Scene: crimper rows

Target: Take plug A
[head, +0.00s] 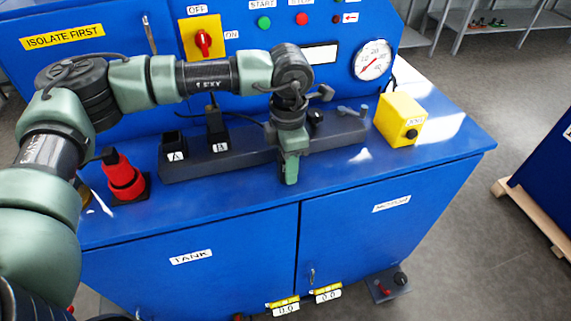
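A dark block labelled A (174,147) stands at the left end of a long dark strip (240,163) on the blue cabinet top. Next to it on the right is a taller black block labelled B (217,131), with a cable at its top. My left gripper (290,170) points down at the front of the strip, well to the right of A and B. It touches neither of them. Its fingers are seen edge-on, so their gap does not show. It hides part of the strip behind it. My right gripper is out of view.
A red round-bodied fitting (122,178) stands on a black base left of the strip. A yellow box (401,119) stands at the right. The control panel with a gauge (373,60) and red switch (204,42) rises behind. The front strip of the top (240,205) is clear.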

